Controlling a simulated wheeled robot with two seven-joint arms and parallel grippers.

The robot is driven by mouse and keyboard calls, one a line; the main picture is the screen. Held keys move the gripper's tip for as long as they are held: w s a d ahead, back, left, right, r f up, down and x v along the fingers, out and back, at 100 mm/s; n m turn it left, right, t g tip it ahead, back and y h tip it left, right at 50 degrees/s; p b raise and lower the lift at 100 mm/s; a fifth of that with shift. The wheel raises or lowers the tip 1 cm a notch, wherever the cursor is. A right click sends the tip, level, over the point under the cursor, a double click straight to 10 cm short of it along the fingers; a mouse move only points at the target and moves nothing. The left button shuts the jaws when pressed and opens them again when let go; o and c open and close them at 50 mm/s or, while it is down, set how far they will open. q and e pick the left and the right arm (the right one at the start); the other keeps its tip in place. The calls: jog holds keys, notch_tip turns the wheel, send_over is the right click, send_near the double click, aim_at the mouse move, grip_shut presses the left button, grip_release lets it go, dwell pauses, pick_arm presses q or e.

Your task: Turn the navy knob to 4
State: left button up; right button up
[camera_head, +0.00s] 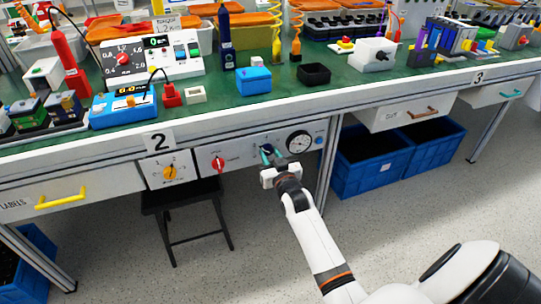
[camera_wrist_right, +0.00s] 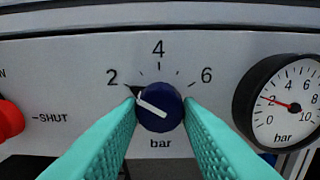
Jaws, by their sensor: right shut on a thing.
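The navy knob (camera_wrist_right: 155,119) sits on a pale panel in the right wrist view, under a scale marked 2, 4 and 6 bar. Its white pointer line and a dark tip point up-left, close to the 2. The 4 mark (camera_wrist_right: 158,48) is straight above the knob. My right gripper (camera_wrist_right: 160,112) has its two teal fingers on the left and right sides of the knob, shut on it. In the head view my right gripper (camera_head: 271,155) is at the panel under the bench, largely hiding the knob. My left gripper is not in view.
A pressure gauge (camera_wrist_right: 288,103) is right of the knob, its red needle near 2. A red knob (camera_head: 218,163) and an orange knob (camera_head: 170,172) are to the left. A dark stool (camera_head: 180,196) stands below. Blue crates (camera_head: 372,177) are under the bench at right.

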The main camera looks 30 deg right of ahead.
jog(key=shift+r+m+p, duration=0.15)
jog(key=shift+m+p, duration=0.9)
jog(key=shift+m, duration=0.05)
jog(key=m+p, duration=0.3)
jog(key=m, duration=0.3)
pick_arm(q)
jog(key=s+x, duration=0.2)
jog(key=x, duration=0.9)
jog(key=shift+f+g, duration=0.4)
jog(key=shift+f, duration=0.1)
pick_arm(e)
jog(key=shift+m, duration=1.6)
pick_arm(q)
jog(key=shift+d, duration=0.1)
pick_arm(e)
jog(key=o, duration=1)
jog(key=shift+c, duration=0.2)
jog(key=shift+a, duration=0.1)
